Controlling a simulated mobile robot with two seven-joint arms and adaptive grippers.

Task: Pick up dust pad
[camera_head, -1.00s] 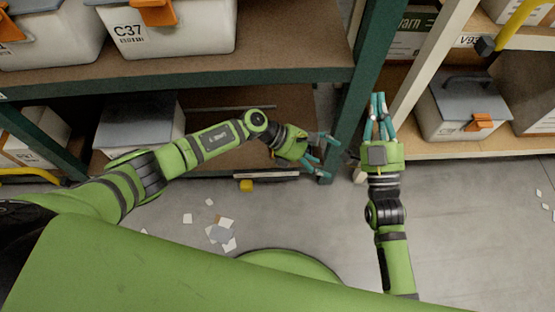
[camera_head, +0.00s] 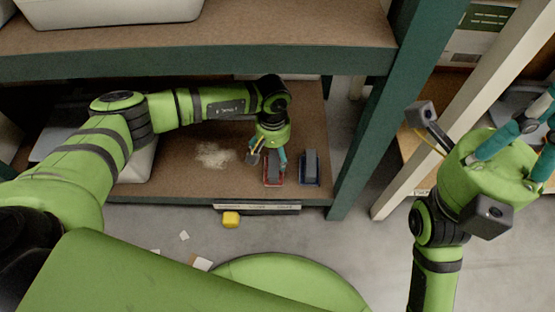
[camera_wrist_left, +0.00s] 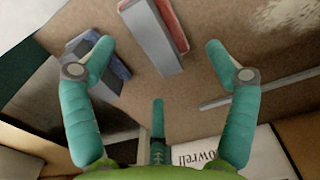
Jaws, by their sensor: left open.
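Two pads lie side by side on the lower shelf board: one with a red base and grey top (camera_head: 273,168), one with a blue base and grey top (camera_head: 309,168). I cannot tell which is the dust pad. My left gripper (camera_head: 268,156) is open over the red pad and partly covers it. In the left wrist view the red pad (camera_wrist_left: 172,25) lies beyond the gap between the open fingertips (camera_wrist_left: 158,48), with nothing held. The blue pad (camera_wrist_left: 117,68) is beside the left finger there. My right gripper (camera_head: 527,135) is at the right edge, its fingertips partly cut off.
Pale dust (camera_head: 213,155) lies on the lower shelf (camera_head: 190,183) left of the red pad. The upper shelf edge (camera_head: 180,65) runs above my left arm. A green post (camera_head: 370,125) stands right of the pads. A yellow block (camera_head: 231,219) and paper scraps lie on the floor.

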